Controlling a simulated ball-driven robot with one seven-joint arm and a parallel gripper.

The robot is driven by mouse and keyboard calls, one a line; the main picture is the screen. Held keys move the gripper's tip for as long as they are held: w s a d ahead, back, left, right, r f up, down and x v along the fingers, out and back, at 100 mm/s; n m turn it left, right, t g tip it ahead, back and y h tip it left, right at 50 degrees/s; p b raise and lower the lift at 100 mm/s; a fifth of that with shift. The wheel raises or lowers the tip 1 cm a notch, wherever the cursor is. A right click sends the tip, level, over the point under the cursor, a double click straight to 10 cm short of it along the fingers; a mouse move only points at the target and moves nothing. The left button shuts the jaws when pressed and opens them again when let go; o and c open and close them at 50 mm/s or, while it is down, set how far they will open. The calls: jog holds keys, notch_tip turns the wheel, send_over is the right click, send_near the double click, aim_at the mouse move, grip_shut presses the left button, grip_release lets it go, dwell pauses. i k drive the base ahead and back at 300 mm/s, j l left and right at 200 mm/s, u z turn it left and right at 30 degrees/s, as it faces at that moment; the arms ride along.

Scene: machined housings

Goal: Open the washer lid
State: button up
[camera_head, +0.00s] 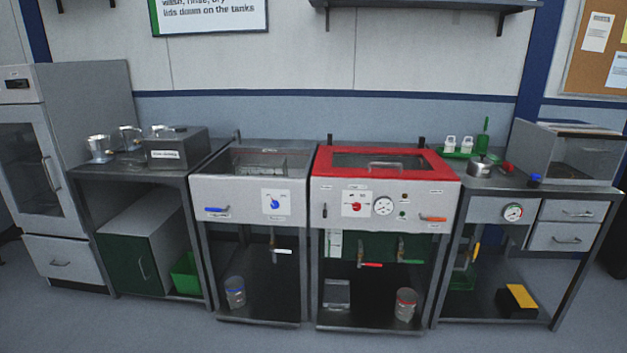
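A tank unit in the middle right has a red-framed lid (437,168) with a dark window. The lid lies flat and closed on top, with a grey bar handle (385,165) near its front edge. Its light front panel (335,188) carries a red knob (356,207), a round gauge (383,206) and an orange-handled lever (433,219). The labels are too small to read, so I cannot confirm from them that this is the washer. My gripper is not in view.
A grey tank unit (240,187) with a blue knob stands directly left. A bench (150,174) with beakers and a grey box is farther left. A bench on the right holds a pot (480,168) and a boxy machine (567,155). Floor in front is clear.

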aim_at(323, 163)
jog(key=i+z, duration=0.1)
jog(key=i, duration=0.8)
jog(key=i+j+z, duration=0.1)
jog(key=i, duration=0.75)
jog(key=j, duration=0.1)
